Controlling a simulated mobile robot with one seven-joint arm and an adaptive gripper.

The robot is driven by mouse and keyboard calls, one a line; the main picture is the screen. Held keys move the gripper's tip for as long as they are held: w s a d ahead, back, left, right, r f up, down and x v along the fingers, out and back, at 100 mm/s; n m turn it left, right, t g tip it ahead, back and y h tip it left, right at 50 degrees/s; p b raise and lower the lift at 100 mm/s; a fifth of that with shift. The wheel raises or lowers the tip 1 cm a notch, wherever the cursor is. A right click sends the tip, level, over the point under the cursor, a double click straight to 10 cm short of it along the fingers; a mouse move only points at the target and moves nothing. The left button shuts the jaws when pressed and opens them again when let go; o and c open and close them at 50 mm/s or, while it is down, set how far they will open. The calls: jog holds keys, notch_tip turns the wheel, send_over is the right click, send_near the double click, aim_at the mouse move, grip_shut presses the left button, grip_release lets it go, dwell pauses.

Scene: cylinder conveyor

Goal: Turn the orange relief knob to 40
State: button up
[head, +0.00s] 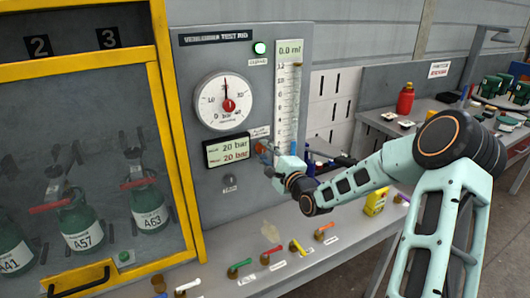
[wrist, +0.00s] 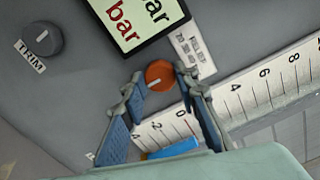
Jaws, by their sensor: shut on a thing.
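The orange relief knob (wrist: 160,75) is on the grey test rig panel, with a short white mark on its face. It also shows small in the head view (head: 262,146), partly hidden by my gripper. My gripper (wrist: 159,80) has one finger on each side of the knob and is shut on it. In the head view my gripper (head: 268,155) reaches the panel beside the display. The display (head: 228,150) reads 20 bar on both lines. The round gauge (head: 224,101) above it has its red needle pointing about straight up.
A dark TRIM knob (wrist: 42,39) is left of the display in the wrist view. A clear graduated tube (head: 287,105) stands right of the knob, close to my gripper. Small coloured-handle valves (head: 240,267) line the bench below. A yellow-framed cabinet (head: 185,170) stands left.

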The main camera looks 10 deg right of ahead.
jog(key=o, duration=1.1)
jog(key=v, duration=1.2)
jog(key=shift+r, duration=0.1)
